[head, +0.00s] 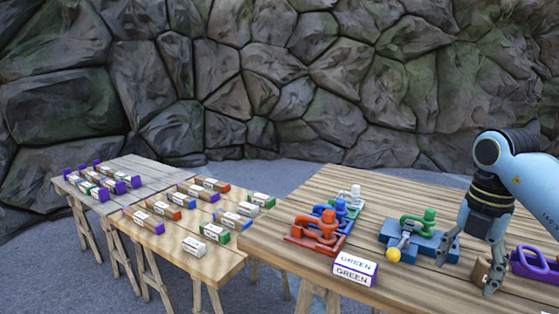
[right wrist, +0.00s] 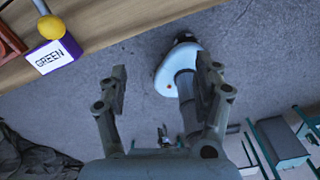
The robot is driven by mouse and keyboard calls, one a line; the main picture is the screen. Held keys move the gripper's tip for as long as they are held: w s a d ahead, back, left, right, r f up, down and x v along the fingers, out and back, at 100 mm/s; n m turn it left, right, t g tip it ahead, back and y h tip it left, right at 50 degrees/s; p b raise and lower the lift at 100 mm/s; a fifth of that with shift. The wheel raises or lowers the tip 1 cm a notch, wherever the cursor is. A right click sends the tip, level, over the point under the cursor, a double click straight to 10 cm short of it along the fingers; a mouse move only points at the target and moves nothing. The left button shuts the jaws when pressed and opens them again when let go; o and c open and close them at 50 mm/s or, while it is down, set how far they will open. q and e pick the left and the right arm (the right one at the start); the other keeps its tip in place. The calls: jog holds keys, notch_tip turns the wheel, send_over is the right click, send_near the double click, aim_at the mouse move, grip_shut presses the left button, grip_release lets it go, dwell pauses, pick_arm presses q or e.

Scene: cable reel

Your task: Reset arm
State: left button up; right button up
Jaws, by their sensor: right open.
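My right gripper (head: 467,274) hangs fingers down over the right part of the near wooden table. Its fingers are spread and hold nothing. It also shows open and empty in the right wrist view (right wrist: 162,80), with grey floor behind it. A small brown object (head: 481,270) is seen by its right finger; I cannot tell whether they touch. A blue fixture (head: 425,244) with a green clamp (head: 418,222) and a yellow knob (head: 393,255) stands left of the gripper. My left gripper is in neither view.
A box labelled GREEN (head: 355,268) sits at the near table's front edge. A purple holder (head: 534,264) is at right. Two lower tables at left carry several labelled blocks (head: 194,247).

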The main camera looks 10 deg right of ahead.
jog(key=s+a+f+m+t+y+b, duration=0.4)
jog(key=s+a+f+m+y, duration=0.15)
jog(key=a+f, duration=0.75)
jog(key=s+a+f+m+t+y+b, duration=0.4)
jog(key=s+a+f+y, duration=0.4)
jog(key=f, duration=1)
jog(key=s+d+f+m+t+h, duration=0.1)
jog(key=s+d+f+m+h, duration=0.3)
jog(key=f, duration=0.3)
jog(key=s+d+f+m+t+h, duration=0.1)
jog(key=s+d+f+m+h, duration=0.1)
jog(key=d+f+m+h, duration=0.3)
pick_arm(q)
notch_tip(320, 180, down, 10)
jog(key=b, duration=0.1)
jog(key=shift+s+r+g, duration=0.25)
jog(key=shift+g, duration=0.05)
pick_arm(e)
jog(key=s+d+f+m+g+h, duration=0.2)
jog(key=s+f+g, duration=0.2)
jog(key=s, duration=0.6)
jog(key=s+d+f+m+g+h, duration=0.2)
jog(key=s+f+g, duration=0.3)
jog(key=s, duration=0.6)
notch_tip(320, 180, down, 2)
jog(key=shift+s+f+m+h, duration=0.2)
jog(key=shift+s+m+h, duration=0.1)
jog(key=shift+m+h, duration=0.45)
